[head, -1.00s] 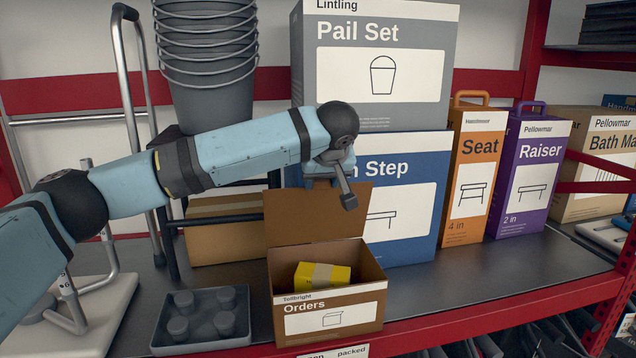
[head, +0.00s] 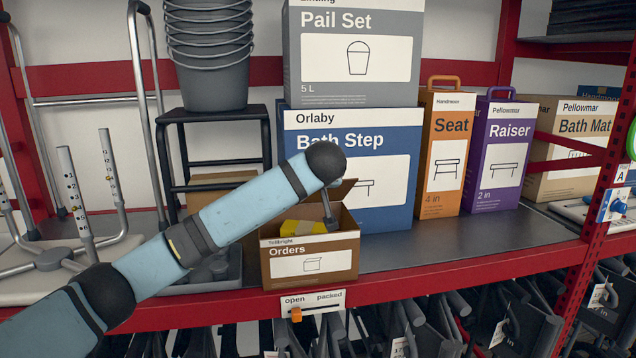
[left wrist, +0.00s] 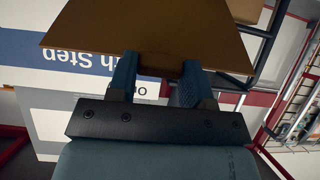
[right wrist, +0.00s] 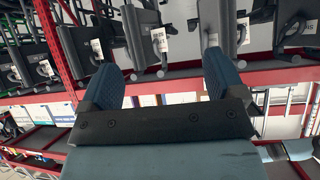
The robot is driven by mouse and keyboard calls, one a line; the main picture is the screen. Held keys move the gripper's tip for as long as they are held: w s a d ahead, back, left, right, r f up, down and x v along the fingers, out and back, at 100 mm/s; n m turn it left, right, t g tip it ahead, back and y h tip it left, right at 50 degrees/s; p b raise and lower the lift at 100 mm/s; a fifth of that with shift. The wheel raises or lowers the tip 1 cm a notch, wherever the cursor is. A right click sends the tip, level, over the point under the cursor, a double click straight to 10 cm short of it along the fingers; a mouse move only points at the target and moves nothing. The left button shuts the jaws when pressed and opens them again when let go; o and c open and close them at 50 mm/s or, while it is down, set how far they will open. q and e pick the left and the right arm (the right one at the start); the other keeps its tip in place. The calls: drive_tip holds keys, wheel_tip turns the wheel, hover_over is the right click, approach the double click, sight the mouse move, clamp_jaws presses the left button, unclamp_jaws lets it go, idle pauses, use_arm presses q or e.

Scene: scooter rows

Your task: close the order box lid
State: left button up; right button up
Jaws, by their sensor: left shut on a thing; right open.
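The order box (head: 310,266) is a small brown carton marked "Orders" at the shelf's front edge. Its lid (head: 347,187) stands up at the back, partly hidden behind my left arm; a yellow item (head: 303,227) lies inside. In the left wrist view the brown lid (left wrist: 165,35) has its edge between the fingers of my left gripper (left wrist: 160,70), which is shut on it. In the head view my arm hides most of that gripper. My right gripper (right wrist: 168,50) is open and empty in the right wrist view, facing hanging dark goods; it is outside the head view.
A blue Bath Step box (head: 385,200) stands right behind the order box, with the grey Pail Set box (head: 350,95) on top. A grey tray (head: 232,270) lies to the left. A slider (head: 297,314) on the shelf edge sits at "open".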

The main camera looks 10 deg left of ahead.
sight(311, 238)
use_arm(q)
drive_tip(key=s+f+t+y+b, duration=0.1)
drive_tip(key=s+f+t+b, duration=0.1)
drive_tip(key=f+b, duration=0.3)
drive_tip(key=s+d+f+t+y+b, duration=0.1)
drive_tip(key=f+t+b, duration=0.3)
drive_tip(key=f+b, duration=0.2)
drive_tip(key=shift+s+d+f+y+b, duration=0.3)
drive_tip(key=shift+s+b, duration=0.1)
drive_tip(key=shift+b, duration=0.65)
drive_tip(key=shift+f+b, duration=0.6)
drive_tip(key=shift+b, duration=0.1)
drive_tip(key=shift+f+b, duration=0.5)
drive_tip(key=shift+f, duration=0.05)
use_arm(e)
wheel_tip(311, 238, down, 9)
drive_tip(key=shift+w+a, duration=0.25)
drive_tip(key=shift+w, duration=0.2)
use_arm(q)
drive_tip(key=shift+f, duration=0.1)
use_arm(e)
drive_tip(key=shift+r, duration=0.25)
use_arm(q)
drive_tip(key=o, duration=1.3)
use_arm(e)
drive_tip(key=shift+a+y, duration=0.1)
drive_tip(key=shift+y, duration=0.2)
